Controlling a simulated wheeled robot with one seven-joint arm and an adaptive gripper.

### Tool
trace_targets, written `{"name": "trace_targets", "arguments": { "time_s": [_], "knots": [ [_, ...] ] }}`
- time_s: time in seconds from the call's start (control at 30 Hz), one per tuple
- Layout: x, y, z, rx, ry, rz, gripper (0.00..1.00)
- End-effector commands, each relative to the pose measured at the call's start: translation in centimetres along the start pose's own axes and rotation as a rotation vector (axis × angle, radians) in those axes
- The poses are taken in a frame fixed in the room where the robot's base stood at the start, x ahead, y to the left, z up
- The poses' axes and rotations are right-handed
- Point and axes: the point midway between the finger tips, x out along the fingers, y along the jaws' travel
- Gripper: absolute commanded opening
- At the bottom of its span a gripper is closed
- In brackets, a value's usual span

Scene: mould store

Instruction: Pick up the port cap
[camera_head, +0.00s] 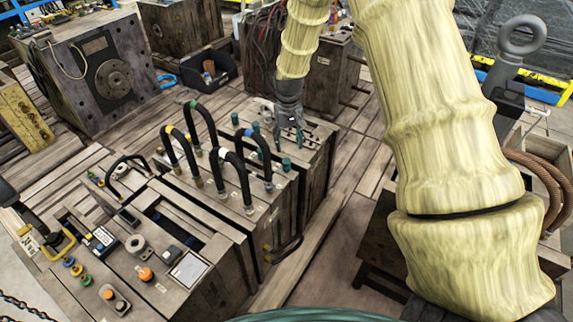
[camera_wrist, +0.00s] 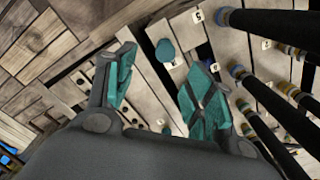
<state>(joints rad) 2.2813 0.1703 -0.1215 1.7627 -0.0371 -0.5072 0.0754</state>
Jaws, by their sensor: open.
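A round teal port cap (camera_wrist: 165,50) shows in the wrist view on the pale wooden top of a mould block, between and beyond my fingertips. My gripper (camera_wrist: 162,68) is open, with teal pads on both fingers and nothing held between them. In the head view my gripper (camera_head: 289,132) hangs low over the back right part of the block with the black hoses. Small teal caps stand on this block, one at its front right (camera_head: 286,164) and others further left (camera_head: 256,127). I cannot tell which of them is the one in the wrist view.
Several black looped hoses (camera_head: 242,180) rise from the block left of my gripper; they fill the right of the wrist view (camera_wrist: 270,100). A control block (camera_head: 150,250) with buttons stands at the front left. Wooden floor lies right of the hose block.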

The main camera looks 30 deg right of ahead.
Motion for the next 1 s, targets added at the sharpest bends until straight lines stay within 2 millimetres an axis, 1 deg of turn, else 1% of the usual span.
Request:
{"name": "trace_targets", "arguments": {
  "time_s": [0.03,0.1,0.23,0.3,0.47,0.57,0.8,0.9,1.0],
  "knots": [
    [0.8,0.0,0.1,-0.001,-0.002,0.000,0.53],
    [1.8,-0.1,0.1,-0.001,-0.002,0.000,0.53],
    [3.5,-0.1,0.1,0.000,-0.001,0.000,0.53],
    [4.0,0.0,0.1,0.000,0.000,0.000,0.53],
    [4.6,0.0,0.1,0.001,0.000,0.000,0.53],
    [5.4,-0.1,0.2,0.002,-0.001,0.000,0.53],
    [8.4,-0.4,0.4,0.003,-0.001,0.000,0.53],
    [9.2,-0.4,0.4,0.003,0.000,0.000,0.53],
    [9.4,-0.4,0.3,0.003,0.001,0.000,0.53]
  ]
}}
